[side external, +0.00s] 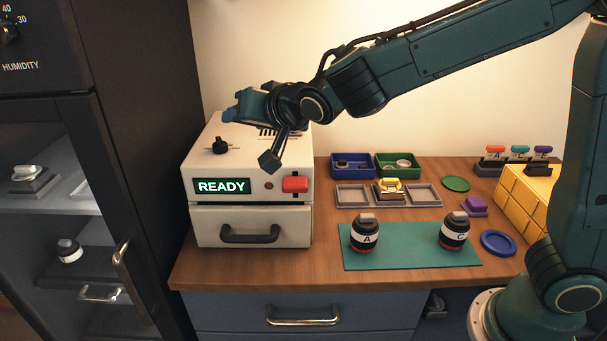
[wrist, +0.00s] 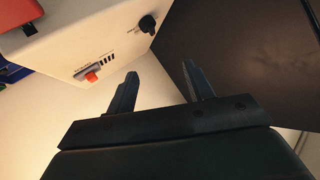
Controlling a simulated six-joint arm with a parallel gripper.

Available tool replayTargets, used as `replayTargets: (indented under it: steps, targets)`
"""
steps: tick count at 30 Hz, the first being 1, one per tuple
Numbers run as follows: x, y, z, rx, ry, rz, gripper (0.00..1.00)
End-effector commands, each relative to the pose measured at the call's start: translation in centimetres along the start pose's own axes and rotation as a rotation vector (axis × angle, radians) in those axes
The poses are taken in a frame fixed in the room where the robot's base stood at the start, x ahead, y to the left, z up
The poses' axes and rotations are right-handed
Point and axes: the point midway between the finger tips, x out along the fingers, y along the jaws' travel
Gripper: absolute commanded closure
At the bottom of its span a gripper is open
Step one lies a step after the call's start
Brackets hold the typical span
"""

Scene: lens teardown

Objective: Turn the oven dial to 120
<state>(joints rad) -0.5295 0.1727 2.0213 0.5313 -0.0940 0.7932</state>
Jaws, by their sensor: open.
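The white oven (side external: 252,222) stands at the left end of the wooden bench, with a lit "READY" display (side external: 222,186) on its front. Its black dial (side external: 220,146) sits on the top face towards the left; it also shows in the wrist view (wrist: 148,24). The dial's markings are too small to read. My gripper (side external: 231,115) is above the oven, higher in the picture than the dial and apart from it. In the wrist view my gripper (wrist: 161,82) has its two fingers spread with nothing between them, and the dial lies beyond the fingertips.
A red block (side external: 295,184) sticks out of the oven front, and an orange-red switch (wrist: 91,76) is on its top. A dark cabinet (side external: 135,130) stands close on the left. Jars A (side external: 365,236) and C (side external: 454,232) stand on a green mat (side external: 410,258).

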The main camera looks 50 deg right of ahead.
Motion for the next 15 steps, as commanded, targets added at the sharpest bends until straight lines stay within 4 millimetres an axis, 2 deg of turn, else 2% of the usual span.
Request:
replayTargets:
  steps: [6,13,15]
  targets:
    - [-0.8,-0.8,0.1,-0.256,0.036,0.029,0.48]
    - [-1.4,-1.3,0.1,-0.429,0.059,0.053,0.48]
    - [-0.8,-0.7,1.2,-0.442,0.057,0.059,0.48]
